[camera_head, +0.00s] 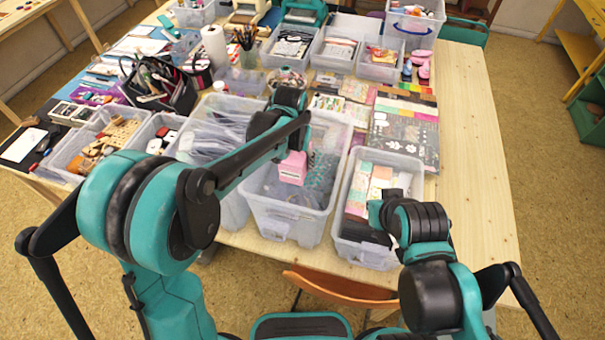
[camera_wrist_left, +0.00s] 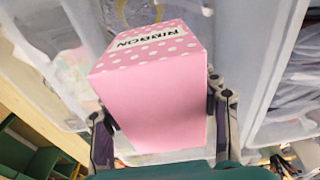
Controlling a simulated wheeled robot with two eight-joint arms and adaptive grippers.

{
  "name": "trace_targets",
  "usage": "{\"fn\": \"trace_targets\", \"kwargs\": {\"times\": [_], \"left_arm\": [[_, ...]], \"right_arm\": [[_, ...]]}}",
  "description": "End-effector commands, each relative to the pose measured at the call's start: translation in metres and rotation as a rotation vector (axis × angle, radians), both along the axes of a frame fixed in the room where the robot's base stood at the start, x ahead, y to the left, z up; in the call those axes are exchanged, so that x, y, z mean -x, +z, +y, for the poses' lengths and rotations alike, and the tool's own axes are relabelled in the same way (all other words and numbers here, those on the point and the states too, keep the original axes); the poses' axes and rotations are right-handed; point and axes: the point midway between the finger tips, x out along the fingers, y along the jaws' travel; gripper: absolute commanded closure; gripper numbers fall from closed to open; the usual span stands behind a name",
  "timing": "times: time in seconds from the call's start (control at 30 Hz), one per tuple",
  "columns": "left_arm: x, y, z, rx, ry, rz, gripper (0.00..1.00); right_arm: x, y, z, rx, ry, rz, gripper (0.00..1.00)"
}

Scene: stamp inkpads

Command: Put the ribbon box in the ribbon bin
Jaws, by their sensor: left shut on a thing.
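The ribbon box (camera_head: 292,168) is pink with a white-dotted top and a RIBBON label. It shows large in the left wrist view (camera_wrist_left: 158,95). My left gripper (camera_wrist_left: 160,118) is shut on it, one finger at each side. In the head view the box is over the middle clear bin (camera_head: 283,222), which holds patterned and clear items. I cannot tell whether the box is above its rim or inside, or whether this is the ribbon bin; no bin label is readable. My right arm is folded at the right, and its gripper fingers do not show.
A clear bin (camera_head: 367,254) with coloured packets stands to the right, another clear bin (camera_head: 232,205) to the left. Patterned paper sheets (camera_head: 410,135) lie behind the right bin. The table's right side (camera_head: 468,150) is bare. A chair back (camera_head: 340,288) is at the front edge.

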Motion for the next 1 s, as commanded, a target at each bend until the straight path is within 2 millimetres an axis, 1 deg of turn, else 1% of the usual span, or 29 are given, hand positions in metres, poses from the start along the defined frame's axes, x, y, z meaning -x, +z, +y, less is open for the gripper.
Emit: {"fn": "trace_targets", "kwargs": {"times": [0.03,0.23,0.3,0.47,0.67,0.73,1.0], "left_arm": [[0.0,-0.01,0.0,0.0,0.0,0.0,0.81],[-0.001,-0.048,0.0,0.0,0.0,0.0,0.81],[-0.001,-0.058,0.0,0.0,0.0,0.0,0.81],[-0.001,-0.07,0.0,0.0,0.0,0.0,0.81],[-0.001,-0.098,0.0,0.0,0.0,0.0,0.81],[-0.001,-0.103,0.0,0.0,0.0,0.0,0.81],[-0.001,-0.103,0.0,0.0,0.0,0.0,0.81]], "right_arm": [[0.0,-0.004,0.0,0.0,0.0,0.0,1.0],[0.0,-0.013,0.0,0.0,0.0,0.0,1.0],[0.0,-0.015,0.0,0.0,0.0,0.0,1.0],[0.0,-0.017,0.0,0.0,0.0,0.0,1.0],[0.0,-0.025,0.0,0.0,0.0,0.0,1.0],[0.0,-0.026,0.0,0.0,0.0,0.0,1.0],[0.0,-0.026,0.0,0.0,0.0,0.0,1.0]]}}
